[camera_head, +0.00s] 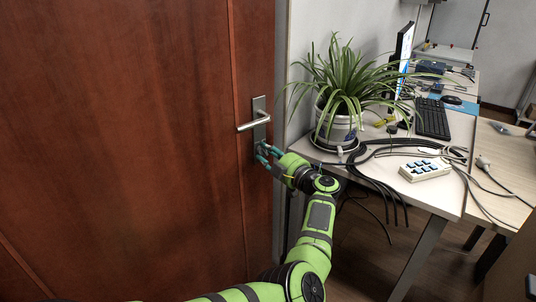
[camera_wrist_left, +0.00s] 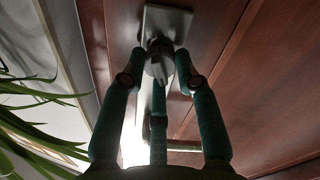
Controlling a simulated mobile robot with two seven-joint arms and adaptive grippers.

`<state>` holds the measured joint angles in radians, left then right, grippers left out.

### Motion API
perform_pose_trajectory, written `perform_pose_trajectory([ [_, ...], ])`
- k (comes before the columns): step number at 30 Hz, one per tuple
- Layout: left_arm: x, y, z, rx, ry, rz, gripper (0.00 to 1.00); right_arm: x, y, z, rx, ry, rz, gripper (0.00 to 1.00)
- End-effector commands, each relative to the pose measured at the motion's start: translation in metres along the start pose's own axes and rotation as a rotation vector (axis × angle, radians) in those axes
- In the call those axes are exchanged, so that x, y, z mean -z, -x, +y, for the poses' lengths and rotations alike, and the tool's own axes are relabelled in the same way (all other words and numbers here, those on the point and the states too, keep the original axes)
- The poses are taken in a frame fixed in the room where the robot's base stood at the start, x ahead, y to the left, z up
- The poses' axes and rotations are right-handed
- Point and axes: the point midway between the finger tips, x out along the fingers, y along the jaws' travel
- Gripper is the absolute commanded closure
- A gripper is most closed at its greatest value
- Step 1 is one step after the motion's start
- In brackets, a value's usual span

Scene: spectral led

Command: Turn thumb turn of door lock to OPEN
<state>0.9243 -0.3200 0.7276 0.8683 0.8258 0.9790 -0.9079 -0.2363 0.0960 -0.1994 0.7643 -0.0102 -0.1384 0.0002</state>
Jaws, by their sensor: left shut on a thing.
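The door (camera_head: 120,140) is reddish-brown wood and looks closed. Its metal lock plate (camera_head: 259,104) carries a lever handle (camera_head: 252,124) that points left and lies about level. My left gripper (camera_head: 264,153) is at the lower part of the plate, below the lever. In the left wrist view, the teal fingers of this gripper (camera_wrist_left: 162,76) are closed around the small metal thumb turn (camera_wrist_left: 159,62) on the plate (camera_wrist_left: 167,22). The thumb turn is hidden by the fingers in the head view, and its OPEN marking cannot be read. My right gripper is not in view.
A potted plant (camera_head: 337,124) stands on the desk corner close to my left forearm, its leaves reaching toward the door frame. Black cables (camera_head: 380,160), a white button box (camera_head: 424,169), a keyboard (camera_head: 432,118) and a monitor (camera_head: 402,55) are on the white desk (camera_head: 440,200).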

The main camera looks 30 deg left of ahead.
Motion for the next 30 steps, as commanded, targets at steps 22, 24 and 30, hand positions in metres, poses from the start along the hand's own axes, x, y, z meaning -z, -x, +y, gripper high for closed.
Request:
perform_pose_trajectory([
  [22, 0.001, 0.0, 0.001, 0.0, -0.05, 0.0, 0.45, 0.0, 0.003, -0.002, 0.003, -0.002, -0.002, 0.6],
  [24, 0.001, 0.0, 0.001, 0.0, -0.111, 0.0, 0.45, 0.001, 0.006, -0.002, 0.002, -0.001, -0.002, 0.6],
  [30, 0.002, 0.0, 0.001, -0.001, -0.389, -0.001, 0.45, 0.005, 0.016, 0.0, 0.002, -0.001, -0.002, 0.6],
])
